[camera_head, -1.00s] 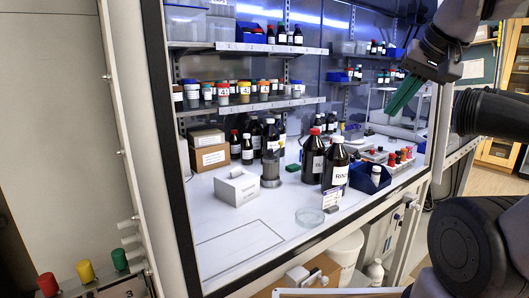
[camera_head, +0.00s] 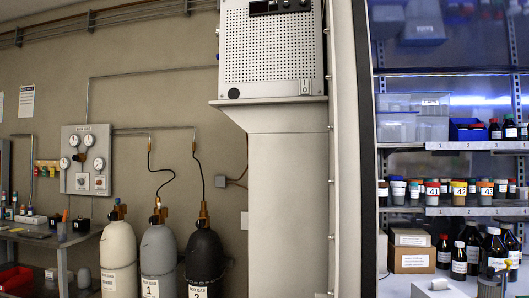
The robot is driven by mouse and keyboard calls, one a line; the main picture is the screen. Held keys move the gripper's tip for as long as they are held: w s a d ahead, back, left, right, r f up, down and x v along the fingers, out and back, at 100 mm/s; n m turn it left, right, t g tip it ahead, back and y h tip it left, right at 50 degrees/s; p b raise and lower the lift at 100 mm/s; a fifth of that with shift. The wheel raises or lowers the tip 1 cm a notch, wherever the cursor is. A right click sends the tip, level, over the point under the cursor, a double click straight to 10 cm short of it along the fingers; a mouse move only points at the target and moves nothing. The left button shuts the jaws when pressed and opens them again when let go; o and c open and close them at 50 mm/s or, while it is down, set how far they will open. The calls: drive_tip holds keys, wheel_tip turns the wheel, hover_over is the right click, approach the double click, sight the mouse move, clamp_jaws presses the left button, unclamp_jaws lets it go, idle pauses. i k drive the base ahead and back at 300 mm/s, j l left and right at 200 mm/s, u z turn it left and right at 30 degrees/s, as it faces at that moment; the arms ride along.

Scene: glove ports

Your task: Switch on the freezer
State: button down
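No thing in view is clearly marked as a freezer. A pale box-shaped unit (camera_head: 272,50) with a perforated front stands high on a ledge at top centre. It has a dark panel (camera_head: 283,6) along its top edge, cut by the frame. A round dark spot (camera_head: 234,93) sits at its lower left and a small switch-like part (camera_head: 305,86) at its lower right. I cannot tell whether the unit is on. My gripper is not in view.
Several gas cylinders (camera_head: 158,262) stand against the wall at lower left, below a gauge panel (camera_head: 87,160). A bench (camera_head: 45,238) is at far left. The cabinet at right has shelves (camera_head: 455,211) of jars and bottles, behind a pale upright post (camera_head: 345,150).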

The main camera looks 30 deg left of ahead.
sight(304, 82)
drive_tip(key=k+u, duration=0.15)
drive_tip(key=u, duration=1.1)
drive_tip(key=k+u, duration=0.1)
drive_tip(key=k, duration=0.1)
